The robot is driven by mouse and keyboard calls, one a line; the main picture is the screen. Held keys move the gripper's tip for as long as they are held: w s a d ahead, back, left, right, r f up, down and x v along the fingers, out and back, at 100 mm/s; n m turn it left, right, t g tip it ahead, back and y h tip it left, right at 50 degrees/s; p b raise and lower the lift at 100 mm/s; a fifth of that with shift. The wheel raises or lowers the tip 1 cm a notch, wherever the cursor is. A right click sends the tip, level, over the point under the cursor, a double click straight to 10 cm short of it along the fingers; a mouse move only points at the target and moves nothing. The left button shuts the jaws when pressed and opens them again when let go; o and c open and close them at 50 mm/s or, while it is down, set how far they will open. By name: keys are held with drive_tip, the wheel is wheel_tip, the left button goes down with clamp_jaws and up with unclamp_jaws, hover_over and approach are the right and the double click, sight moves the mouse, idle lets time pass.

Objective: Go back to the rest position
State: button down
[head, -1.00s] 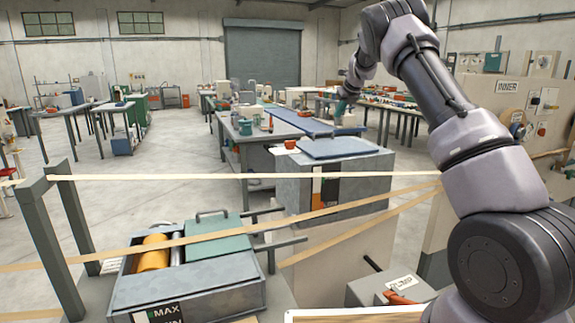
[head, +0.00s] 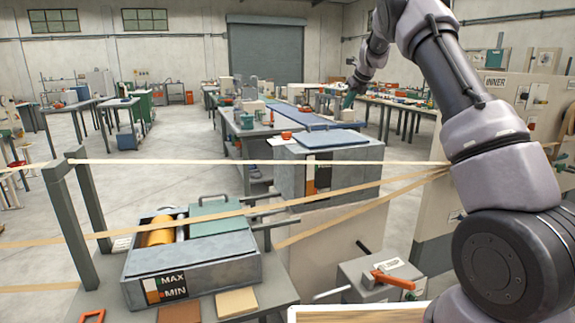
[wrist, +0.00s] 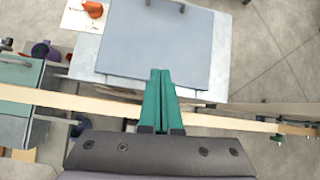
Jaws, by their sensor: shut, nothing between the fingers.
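My arm reaches up and away along the right of the head view. My gripper (head: 350,97) is seen small and far off there, above the workshop floor area. In the wrist view my gripper (wrist: 161,73) shows its two green fingers pressed together, with nothing between them. Behind the fingers in that view lies a grey-blue lid (wrist: 178,45) with a handle. The fingers look apart from it, but the exact gap cannot be told.
Tan strips (head: 260,162) stretch across the head view towards my arm. A grey box marked MAX and MIN (head: 195,268) holds a yellow roller (head: 160,235). A grey cabinet with a blue lid (head: 330,138) stands behind. A red-handled box (head: 385,280) is at the lower right.

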drive_tip(key=s+d+r+n, duration=0.1)
drive_tip(key=s+r+n, duration=0.35)
drive_tip(key=s, duration=0.55)
drive_tip(key=s+d+r+n+y, duration=0.1)
drive_tip(key=s+r+n, duration=0.35)
drive_tip(key=s, duration=0.45)
drive_tip(key=s+d+r+n, duration=0.1)
drive_tip(key=s+r+n, duration=0.35)
drive_tip(key=s, duration=0.55)
drive_tip(key=s+f+n, duration=0.2)
drive_tip(key=s+n, duration=0.2)
drive_tip(key=s, duration=0.5)
drive_tip(key=s+a+f+n+h, duration=0.1)
drive_tip(key=s+f+n, duration=0.1)
drive_tip(key=s+n, duration=0.3)
drive_tip(key=s+a+f+n, duration=0.1)
drive_tip(key=s+f+n, duration=0.2)
drive_tip(key=s, duration=1)
drive_tip(key=shift+n+h, duration=0.3)
drive_tip(key=shift+n, duration=0.35)
drive_tip(key=shift+s, duration=0.1)
